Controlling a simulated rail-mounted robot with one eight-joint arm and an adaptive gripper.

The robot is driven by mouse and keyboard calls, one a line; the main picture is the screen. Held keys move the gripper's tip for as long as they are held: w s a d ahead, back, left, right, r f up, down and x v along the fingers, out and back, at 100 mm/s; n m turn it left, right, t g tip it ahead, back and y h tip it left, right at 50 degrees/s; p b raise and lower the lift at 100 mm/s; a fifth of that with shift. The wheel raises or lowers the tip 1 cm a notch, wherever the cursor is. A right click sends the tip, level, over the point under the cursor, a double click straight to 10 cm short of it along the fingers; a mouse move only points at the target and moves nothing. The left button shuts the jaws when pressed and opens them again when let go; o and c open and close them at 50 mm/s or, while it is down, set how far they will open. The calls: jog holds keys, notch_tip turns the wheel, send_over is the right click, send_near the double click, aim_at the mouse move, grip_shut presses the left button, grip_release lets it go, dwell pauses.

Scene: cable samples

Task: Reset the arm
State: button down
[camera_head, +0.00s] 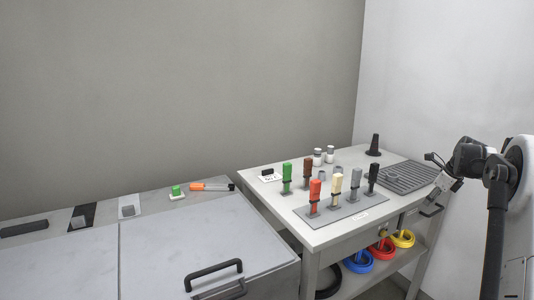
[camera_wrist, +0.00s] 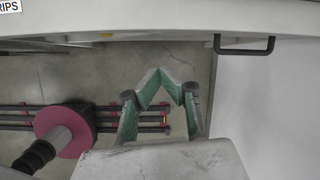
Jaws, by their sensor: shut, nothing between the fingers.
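My gripper (camera_head: 431,210) hangs from my folded arm at the right of the head view, beside the right end of the workbench (camera_head: 259,183). It also shows in the wrist view (camera_wrist: 160,88), where its green-padded fingers are shut with nothing between them. Below the fingers there is the floor (camera_wrist: 100,74), and no object touches them. In the head view the dark wrist joints above the gripper hide part of the wall.
The bench carries a grey board (camera_head: 340,212) with several coloured upright cable samples, a ribbed grey mat (camera_head: 408,176) and a black cone (camera_head: 374,145). Coloured cable coils (camera_head: 358,262) lie on the shelf below. A bench handle (camera_wrist: 244,46) is ahead of the fingers. A grey-lidded cabinet (camera_head: 190,245) stands left.

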jog(key=s+a+r+n, duration=0.5)
jog(key=a, duration=0.4)
jog(key=s+a+r+n+t+h, duration=0.1)
jog(key=s+a+r+n, duration=0.35)
jog(key=a, duration=0.55)
jog(key=s+a+r+n, duration=0.4)
jog(key=s+a+r, duration=0.1)
jog(key=a, duration=0.4)
jog(key=s+a+n, duration=0.8)
jog(key=s+a, duration=0.3)
jog(key=s, duration=0.2)
jog(key=s+a+f+n+t, duration=0.1)
jog(key=s+a+f+n, duration=0.2)
jog(key=s, duration=0.3)
jog(key=s+a+f+n+t, duration=0.1)
jog(key=s+a+f+n, duration=0.2)
jog(key=s+f+n, duration=0.2)
jog(key=s, duration=0.2)
jog(key=shift+s+h, duration=0.3)
